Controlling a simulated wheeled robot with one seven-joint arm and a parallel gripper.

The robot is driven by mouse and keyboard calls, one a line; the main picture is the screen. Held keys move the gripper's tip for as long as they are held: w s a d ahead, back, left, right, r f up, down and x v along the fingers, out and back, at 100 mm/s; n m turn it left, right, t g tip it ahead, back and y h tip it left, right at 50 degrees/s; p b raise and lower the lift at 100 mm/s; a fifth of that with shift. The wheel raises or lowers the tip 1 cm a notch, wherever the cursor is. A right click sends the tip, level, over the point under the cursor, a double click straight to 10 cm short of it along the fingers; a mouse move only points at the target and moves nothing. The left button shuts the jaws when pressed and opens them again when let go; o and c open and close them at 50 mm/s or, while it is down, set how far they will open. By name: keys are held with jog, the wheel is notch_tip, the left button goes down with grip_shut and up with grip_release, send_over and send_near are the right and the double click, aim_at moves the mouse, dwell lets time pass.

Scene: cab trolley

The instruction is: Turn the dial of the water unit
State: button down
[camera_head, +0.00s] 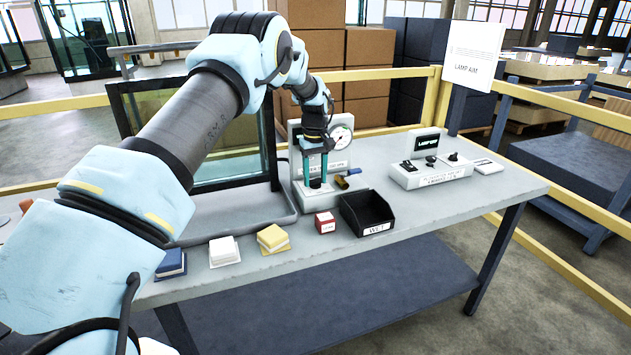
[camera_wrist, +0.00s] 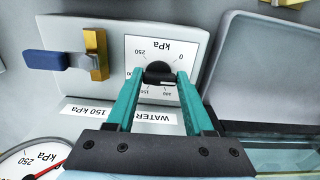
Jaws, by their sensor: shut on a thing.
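The water unit (camera_wrist: 108,29) is a light grey panel labelled WATER 150 kPa, and it also shows in the head view (camera_head: 299,187) on the table. Its black dial (camera_wrist: 160,72) sits on a white kPa scale. My gripper (camera_wrist: 160,80) has its teal fingers shut on the dial; in the head view it points down at the unit (camera_head: 315,184). A blue-handled valve (camera_wrist: 45,63) on a brass body (camera_wrist: 95,52) is beside the scale. A round kPa gauge (camera_wrist: 30,160) with a red needle shows partly; it faces forward in the head view (camera_head: 340,137).
A black bin (camera_head: 366,213), a red-and-white box (camera_head: 325,222) and yellow, white and blue blocks stand along the front table edge. A glass-fronted frame (camera_head: 195,140) stands left of the unit. A switch box (camera_head: 430,174) is at right, with clear table between.

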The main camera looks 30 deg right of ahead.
jog(key=m+b, duration=0.1)
jog(key=m, duration=0.5)
jog(key=shift+w, duration=0.1)
jog(key=m, duration=0.6)
jog(key=shift+w+m+b, duration=0.1)
jog(key=shift+m+b, duration=0.2)
jog(key=shift+b, duration=0.1)
jog(key=m, duration=0.6)
jog(key=shift+w, duration=0.1)
jog(key=m, duration=0.6)
jog(key=shift+c, duration=1.4)
grip_release()
notch_tip(320, 180, up, 11)
jog(key=b, duration=0.2)
